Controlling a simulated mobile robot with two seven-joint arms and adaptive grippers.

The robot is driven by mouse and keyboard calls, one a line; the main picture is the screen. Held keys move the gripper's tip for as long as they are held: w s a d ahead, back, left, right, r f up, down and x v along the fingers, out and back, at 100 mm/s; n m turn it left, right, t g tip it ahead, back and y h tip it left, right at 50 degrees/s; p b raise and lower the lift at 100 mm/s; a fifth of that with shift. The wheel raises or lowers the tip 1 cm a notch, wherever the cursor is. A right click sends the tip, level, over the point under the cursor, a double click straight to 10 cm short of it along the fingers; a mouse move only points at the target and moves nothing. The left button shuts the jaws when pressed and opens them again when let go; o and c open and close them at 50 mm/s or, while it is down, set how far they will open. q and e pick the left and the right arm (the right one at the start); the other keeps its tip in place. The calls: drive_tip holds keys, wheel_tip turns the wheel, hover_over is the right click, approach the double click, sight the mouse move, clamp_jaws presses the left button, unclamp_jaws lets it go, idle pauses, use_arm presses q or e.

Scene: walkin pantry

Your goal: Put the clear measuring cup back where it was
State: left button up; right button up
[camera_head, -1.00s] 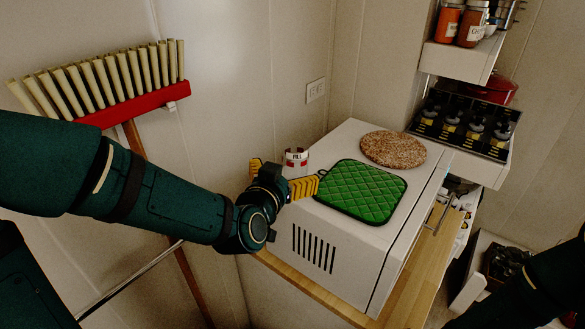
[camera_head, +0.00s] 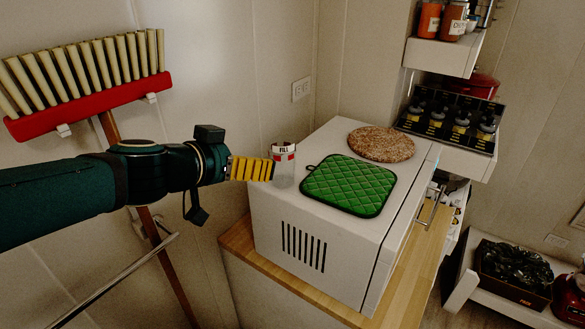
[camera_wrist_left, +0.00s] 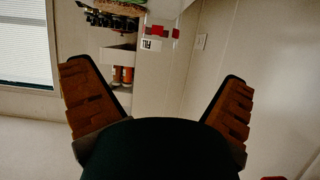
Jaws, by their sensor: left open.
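The clear measuring cup (camera_head: 284,172) stands upright on the near left corner of the white appliance top (camera_head: 334,213). It has a red and white band with a FILL label. My left gripper (camera_head: 268,170) is open and empty, level with the cup and just left of it. A small gap or light contact between fingertips and cup cannot be told apart. In the left wrist view, the open fingers (camera_wrist_left: 157,72) spread wide, with the cup's label (camera_wrist_left: 152,44) ahead between them. My right gripper is out of view.
A green quilted mat (camera_head: 348,185) lies right of the cup, with a round cork-like trivet (camera_head: 381,144) behind it. Shelves with jars (camera_head: 441,18) and a black rack (camera_head: 448,122) stand at the right.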

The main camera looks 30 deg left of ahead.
sight(274, 154)
use_arm(q)
drive_tip(key=b+x, duration=0.1)
drive_tip(key=x, duration=0.2)
drive_tip(key=b+x, duration=0.1)
drive_tip(key=x, duration=0.2)
drive_tip(key=shift+w+f, duration=0.15)
drive_tip(key=shift+f, duration=0.2)
drive_tip(key=shift+w+f+b, duration=0.2)
drive_tip(key=shift+w+b, duration=0.1)
drive_tip(key=shift+w, duration=0.4)
drive_tip(key=b+x, duration=0.1)
drive_tip(key=x, duration=0.4)
drive_tip(key=shift+a, duration=0.1)
drive_tip(key=c, duration=1.2)
